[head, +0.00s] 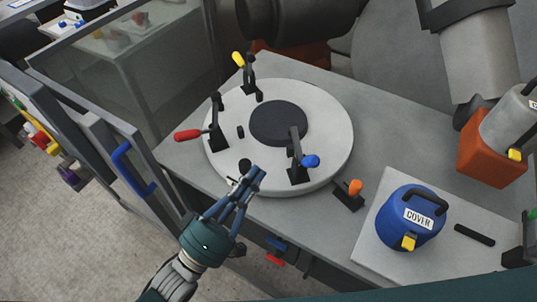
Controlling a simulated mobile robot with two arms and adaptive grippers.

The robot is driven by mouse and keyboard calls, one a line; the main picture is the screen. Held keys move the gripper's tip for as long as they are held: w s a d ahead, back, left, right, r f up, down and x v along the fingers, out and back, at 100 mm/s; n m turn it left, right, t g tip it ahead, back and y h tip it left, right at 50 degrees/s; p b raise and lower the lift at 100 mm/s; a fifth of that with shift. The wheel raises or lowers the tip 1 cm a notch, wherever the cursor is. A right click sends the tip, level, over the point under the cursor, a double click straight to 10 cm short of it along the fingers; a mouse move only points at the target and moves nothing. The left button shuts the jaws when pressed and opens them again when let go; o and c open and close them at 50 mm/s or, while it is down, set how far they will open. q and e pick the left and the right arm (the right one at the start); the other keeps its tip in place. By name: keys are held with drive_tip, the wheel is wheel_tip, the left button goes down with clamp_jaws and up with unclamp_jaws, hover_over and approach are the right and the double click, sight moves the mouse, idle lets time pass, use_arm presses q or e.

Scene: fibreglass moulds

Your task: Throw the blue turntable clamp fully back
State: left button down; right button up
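The blue turntable clamp (298,174) stands at the front right of the round grey turntable (335,128). Its blue knob (311,161) points to the right, and its black arm reaches up toward the dark centre disc (275,122). My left gripper (258,171) is over the turntable's front edge, left of the blue clamp and apart from it. Its blue fingers come together at the tips, with nothing visible held between them. My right gripper is not in view.
A red-handled clamp (191,134) and a yellow-handled clamp (240,61) stand on the turntable's left and back. An orange-knobbed lever (354,188) is right of the turntable. A blue COVER pot (405,222) stands on a pale board (369,249). A blue-handled door (126,164) is left.

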use_arm(q)
drive_tip(key=p+x, duration=0.3)
drive_tip(key=x, duration=0.7)
drive_tip(key=s+d+f, duration=0.1)
drive_tip(key=s+d+f+p, duration=0.1)
drive_tip(key=s, duration=0.1)
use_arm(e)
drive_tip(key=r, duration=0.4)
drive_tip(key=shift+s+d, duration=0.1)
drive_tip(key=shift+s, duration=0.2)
use_arm(q)
drive_tip(key=shift+f, duration=0.1)
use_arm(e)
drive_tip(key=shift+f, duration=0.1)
